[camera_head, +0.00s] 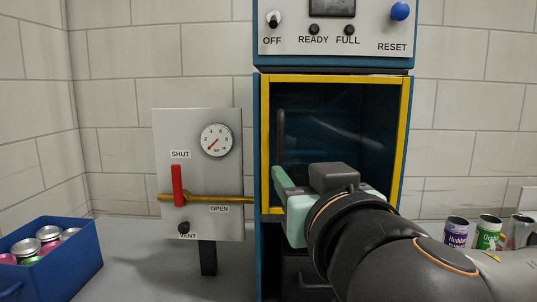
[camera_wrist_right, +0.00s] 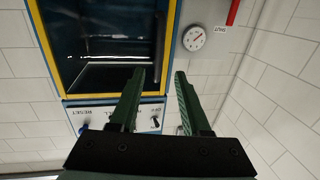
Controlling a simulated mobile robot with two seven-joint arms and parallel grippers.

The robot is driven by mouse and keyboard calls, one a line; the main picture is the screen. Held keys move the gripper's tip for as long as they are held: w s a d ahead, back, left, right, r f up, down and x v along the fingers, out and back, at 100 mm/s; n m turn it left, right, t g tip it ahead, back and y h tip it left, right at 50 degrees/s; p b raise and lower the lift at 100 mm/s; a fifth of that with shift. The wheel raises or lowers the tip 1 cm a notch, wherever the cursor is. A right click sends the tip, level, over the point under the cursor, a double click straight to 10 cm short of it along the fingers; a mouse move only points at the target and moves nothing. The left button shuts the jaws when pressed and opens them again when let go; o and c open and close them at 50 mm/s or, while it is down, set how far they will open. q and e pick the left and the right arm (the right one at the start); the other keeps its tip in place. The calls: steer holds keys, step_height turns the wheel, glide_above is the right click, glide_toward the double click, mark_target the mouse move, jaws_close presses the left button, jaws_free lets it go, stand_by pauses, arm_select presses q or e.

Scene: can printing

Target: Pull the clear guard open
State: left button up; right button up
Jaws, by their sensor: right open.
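The clear guard (camera_head: 340,125) is a see-through panel in a yellow frame on the front of the blue machine and looks closed. Its dark upright handle (camera_head: 281,135) is near the left edge, with its lower end hidden behind my gripper. My right gripper (camera_head: 279,182), with pale green fingers, is in front of the guard's lower left. In the right wrist view, its two fingers (camera_wrist_right: 160,72) are apart, with the handle (camera_wrist_right: 161,40) lined up between their tips. I cannot tell whether they touch it. My left gripper is not in view.
A gauge panel (camera_head: 197,125) with a red lever (camera_head: 178,185) on a brass pipe stands left of the machine. A blue crate (camera_head: 75,262) of cans is at the lower left. Several printed cans (camera_head: 488,232) stand at the right. The control panel (camera_head: 335,45) is above the guard.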

mark_target(282, 153)
steer(key=w, duration=0.3)
steer(key=w+a+p, duration=0.1)
steer(key=w, duration=0.3)
steer(key=w+a+p, duration=0.1)
steer(key=w, duration=0.3)
steer(key=shift+r, duration=0.2)
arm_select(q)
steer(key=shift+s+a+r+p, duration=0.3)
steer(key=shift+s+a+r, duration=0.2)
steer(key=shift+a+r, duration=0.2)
arm_select(e)
steer(key=shift+w+a, duration=0.15)
steer(key=shift+w, duration=0.35)
steer(key=c, duration=0.7)
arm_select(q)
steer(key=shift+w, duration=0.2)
arm_select(e)
jaws_close()
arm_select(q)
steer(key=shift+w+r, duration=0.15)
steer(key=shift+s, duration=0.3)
